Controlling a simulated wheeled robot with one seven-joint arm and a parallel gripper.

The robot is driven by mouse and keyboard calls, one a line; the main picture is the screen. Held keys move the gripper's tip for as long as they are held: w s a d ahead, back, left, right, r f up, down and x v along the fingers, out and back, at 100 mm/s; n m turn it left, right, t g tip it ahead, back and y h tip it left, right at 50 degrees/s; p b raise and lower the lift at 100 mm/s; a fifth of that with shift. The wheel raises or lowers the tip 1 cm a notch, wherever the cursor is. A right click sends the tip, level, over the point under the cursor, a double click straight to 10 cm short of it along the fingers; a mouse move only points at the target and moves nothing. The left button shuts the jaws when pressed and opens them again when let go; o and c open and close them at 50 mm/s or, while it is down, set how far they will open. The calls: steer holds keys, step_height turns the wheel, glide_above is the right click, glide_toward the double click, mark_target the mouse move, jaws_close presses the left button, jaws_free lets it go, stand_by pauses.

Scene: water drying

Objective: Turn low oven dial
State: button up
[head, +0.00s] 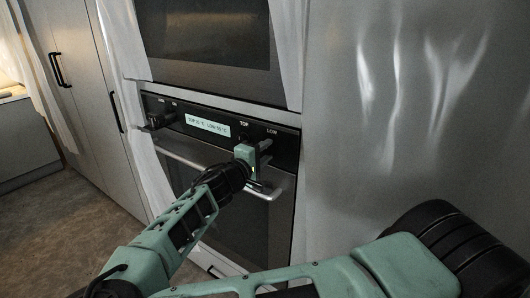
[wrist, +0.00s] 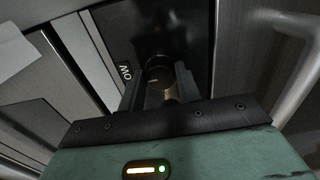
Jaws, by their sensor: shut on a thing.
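The low oven dial (wrist: 158,72) is a dark round knob on the black control panel, beside a white "LOW" label. In the wrist view my gripper (wrist: 160,86) has one finger on each side of the dial and is shut on it. In the head view my gripper (head: 260,152) is at the right end of the panel, just below the "LOW" label, and largely hides the dial. The lit display (head: 207,126) on the panel shows small text, too small to read surely.
The oven door handle (head: 282,187) runs below the panel, close under my gripper. More controls (head: 158,121) sit at the panel's left end. An upper oven door (head: 208,75) is above. Tall cabinets (head: 85,110) stand left, and a smooth grey panel (head: 390,110) is right.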

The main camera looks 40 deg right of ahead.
steer(key=o, duration=1)
steer(key=shift+c, duration=0.2)
steer(key=b+v, duration=0.5)
steer(key=v, duration=1.2)
steer(key=shift+a, duration=0.2)
